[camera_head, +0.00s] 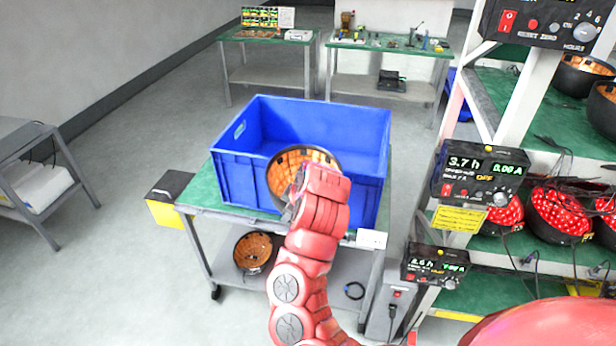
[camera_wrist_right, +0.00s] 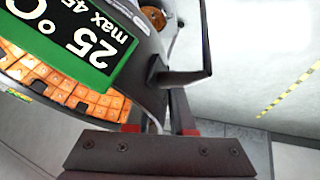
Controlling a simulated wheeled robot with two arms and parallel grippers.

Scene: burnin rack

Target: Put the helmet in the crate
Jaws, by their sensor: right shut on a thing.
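The helmet (camera_head: 283,168), a dark shell with an orange lining, is held tilted with its open side showing, at the front wall of the blue crate (camera_head: 255,183). Its upper part overlaps the crate's opening. I cannot tell whether it touches the rim. My right gripper (camera_head: 297,192) is shut on the helmet at its edge; my arm hides part of it. In the right wrist view the helmet's orange lining (camera_wrist_right: 62,85) shows at left, beside the gripper (camera_wrist_right: 160,115). The visible crate interior looks empty. My left gripper is not in view.
The crate stands on a green-topped trolley (camera_head: 205,190). Another orange-lined bowl shape (camera_head: 253,250) lies on its lower shelf. A yellow-black box (camera_head: 168,200) is at its left. A rack (camera_head: 510,120) with red-lit helmets stands at right. Workbenches (camera_head: 390,50) stand behind.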

